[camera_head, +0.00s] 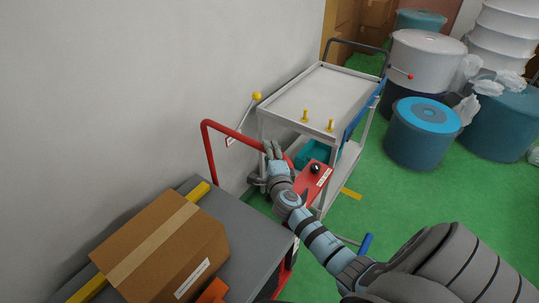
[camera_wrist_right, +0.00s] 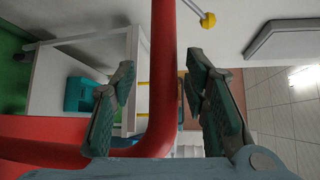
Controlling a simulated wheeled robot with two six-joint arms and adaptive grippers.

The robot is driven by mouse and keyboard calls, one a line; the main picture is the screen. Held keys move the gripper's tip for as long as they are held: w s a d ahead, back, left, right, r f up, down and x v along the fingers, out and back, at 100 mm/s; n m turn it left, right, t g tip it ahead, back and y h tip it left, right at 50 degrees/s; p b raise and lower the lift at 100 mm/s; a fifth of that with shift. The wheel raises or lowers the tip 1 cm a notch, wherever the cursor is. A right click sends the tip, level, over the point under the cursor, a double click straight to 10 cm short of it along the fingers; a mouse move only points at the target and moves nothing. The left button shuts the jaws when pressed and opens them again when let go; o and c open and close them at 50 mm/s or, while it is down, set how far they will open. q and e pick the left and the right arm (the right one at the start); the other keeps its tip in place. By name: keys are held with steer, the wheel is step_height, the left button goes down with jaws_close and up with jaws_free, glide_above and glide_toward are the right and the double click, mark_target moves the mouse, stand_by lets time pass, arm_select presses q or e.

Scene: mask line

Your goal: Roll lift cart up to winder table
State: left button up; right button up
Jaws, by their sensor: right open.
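The lift cart has a grey platform (camera_head: 245,235) at the lower left and a red tube handle (camera_head: 208,150), with a red panel bearing a black knob at the handle's right end. My right gripper (camera_head: 272,150) is at the handle's top bar. In the right wrist view, the red bar (camera_wrist_right: 163,70) runs between the two spread fingers of the open gripper (camera_wrist_right: 162,105); contact cannot be told. A light grey table (camera_head: 325,92) with two yellow pins, probably the winder table, stands just beyond the handle. My left gripper is out of view.
A lever with a yellow ball (camera_head: 257,96) stands by the wall (camera_head: 120,90). Blue and white drums (camera_head: 423,132) stand at the right.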

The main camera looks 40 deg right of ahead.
steer(key=shift+w+d, duration=0.3)
steer(key=shift+w, duration=0.2)
steer(key=shift+c, duration=0.6)
jaws_close()
